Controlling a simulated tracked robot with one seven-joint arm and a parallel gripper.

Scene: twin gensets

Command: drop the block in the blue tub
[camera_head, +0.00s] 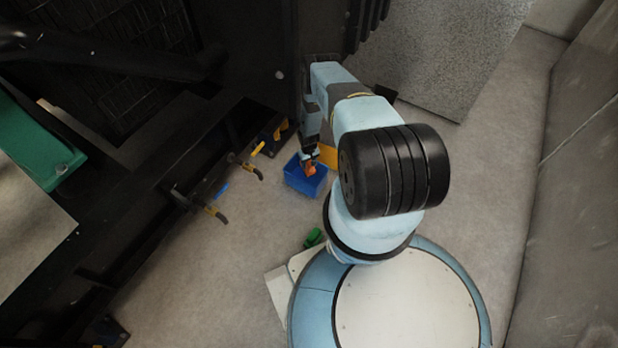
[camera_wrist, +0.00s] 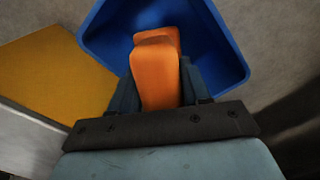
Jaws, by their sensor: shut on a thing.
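An orange block (camera_wrist: 156,72) is held between the fingers of my gripper (camera_wrist: 155,85) in the wrist view. My gripper is shut on it. The blue tub (camera_wrist: 215,45) lies beyond the block, and the block appears in front of its open inside. In the head view the blue tub (camera_head: 300,182) stands on the floor at the middle. My gripper (camera_head: 309,166) and the orange block (camera_head: 310,170) show over the tub there. I cannot tell the exact height of the block over the tub's rim. The block hides part of the tub's inside.
A yellow flat thing (camera_wrist: 62,72) lies beside the tub; it also shows in the head view (camera_head: 328,155). Dark machinery with pipes and valve handles (camera_head: 245,167) stands to the left. A small green object (camera_head: 313,237) is near my base. Floor to the right is clear.

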